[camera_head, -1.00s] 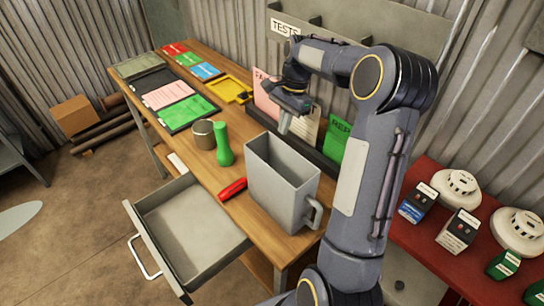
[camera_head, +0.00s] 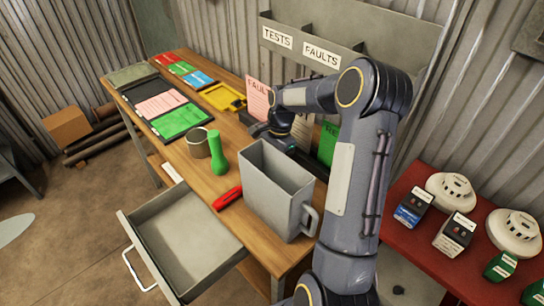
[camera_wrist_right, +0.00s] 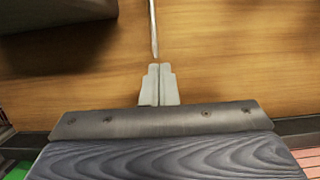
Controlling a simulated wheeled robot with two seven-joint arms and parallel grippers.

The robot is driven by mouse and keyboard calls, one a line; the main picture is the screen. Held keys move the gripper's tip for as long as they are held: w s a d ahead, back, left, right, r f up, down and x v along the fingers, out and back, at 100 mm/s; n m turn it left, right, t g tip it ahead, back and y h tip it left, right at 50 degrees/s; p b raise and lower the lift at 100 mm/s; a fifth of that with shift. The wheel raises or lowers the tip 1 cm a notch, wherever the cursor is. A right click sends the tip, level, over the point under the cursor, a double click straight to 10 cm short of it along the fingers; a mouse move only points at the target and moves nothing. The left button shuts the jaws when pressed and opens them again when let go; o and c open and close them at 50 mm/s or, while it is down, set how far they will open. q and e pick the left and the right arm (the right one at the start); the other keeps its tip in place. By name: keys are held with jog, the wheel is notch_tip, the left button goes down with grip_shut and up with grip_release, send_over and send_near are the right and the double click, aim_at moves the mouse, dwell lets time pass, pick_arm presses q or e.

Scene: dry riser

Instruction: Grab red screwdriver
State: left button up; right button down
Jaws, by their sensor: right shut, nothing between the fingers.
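A small red tool (camera_head: 228,197) lies on the wooden table beside the grey handled container (camera_head: 274,190). It is too small to tell whether it is the screwdriver. My right gripper (camera_head: 262,130) is low over the table behind that container, apart from the red tool; its fingertips are not clear there. In the right wrist view its two pale fingers (camera_wrist_right: 157,84) are shut together and empty. A thin grey metal rod (camera_wrist_right: 154,30) lies just beyond their tips, over the wood. I cannot tell what it belongs to. My left gripper is not in view.
A green bottle-like object (camera_head: 218,153) and a round cup (camera_head: 199,143) stand left of the container. An open drawer (camera_head: 185,240) juts from the table front. Coloured cards and trays (camera_head: 222,97) cover the far end. A red table (camera_head: 420,240) with detectors is at right.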

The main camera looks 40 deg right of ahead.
jog(key=shift+s+a, duration=0.15)
jog(key=shift+a, duration=1.8)
